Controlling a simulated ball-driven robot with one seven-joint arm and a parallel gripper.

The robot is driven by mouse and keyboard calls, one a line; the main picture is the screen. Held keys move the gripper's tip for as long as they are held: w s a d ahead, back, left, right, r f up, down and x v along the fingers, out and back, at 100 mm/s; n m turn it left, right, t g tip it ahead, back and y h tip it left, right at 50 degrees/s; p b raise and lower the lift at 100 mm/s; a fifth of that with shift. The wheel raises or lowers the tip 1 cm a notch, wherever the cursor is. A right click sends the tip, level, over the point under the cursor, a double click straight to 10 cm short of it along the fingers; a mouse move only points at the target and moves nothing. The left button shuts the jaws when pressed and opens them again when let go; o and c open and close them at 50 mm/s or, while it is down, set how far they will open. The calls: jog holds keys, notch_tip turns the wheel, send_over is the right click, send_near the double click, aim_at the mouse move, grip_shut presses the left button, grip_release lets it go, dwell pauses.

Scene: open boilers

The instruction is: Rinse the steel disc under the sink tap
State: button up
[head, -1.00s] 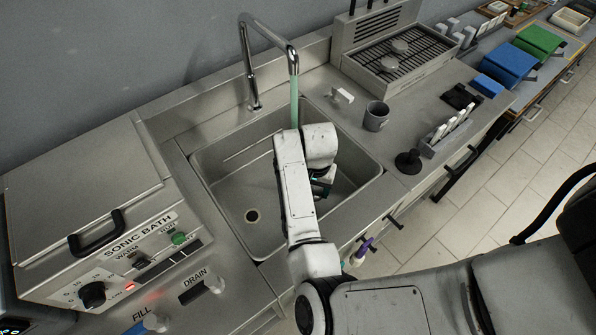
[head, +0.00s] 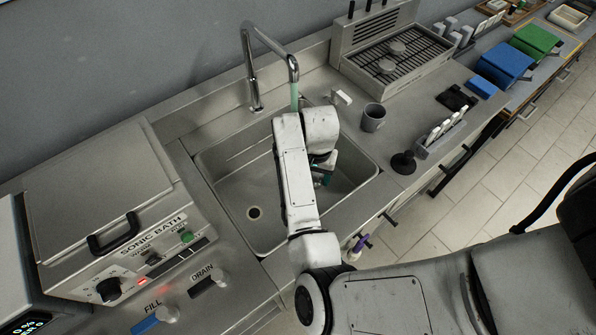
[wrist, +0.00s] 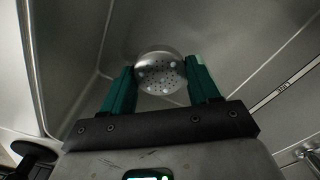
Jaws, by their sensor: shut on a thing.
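The steel disc (wrist: 162,73) shows in the wrist view, round and shiny with small dark spots or droplets on its face. My gripper (wrist: 165,85) is shut on it, with a green finger at each side. In the head view my gripper (head: 322,170) is inside the sink (head: 235,190), mostly hidden behind my arm, and the disc cannot be made out. The sink tap (head: 270,42) arches over the basin. A pale green stream of water (head: 294,97) comes from its spout and goes down behind my wrist.
A sonic bath (head: 105,195) stands left of the sink. A grey mug (head: 373,117), a black-based stand (head: 403,163) and a rack (head: 440,135) stand on the counter to the right. A grill-topped unit (head: 395,60) is behind them. The sink's left part is clear.

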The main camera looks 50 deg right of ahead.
jog(key=shift+r, duration=2.75)
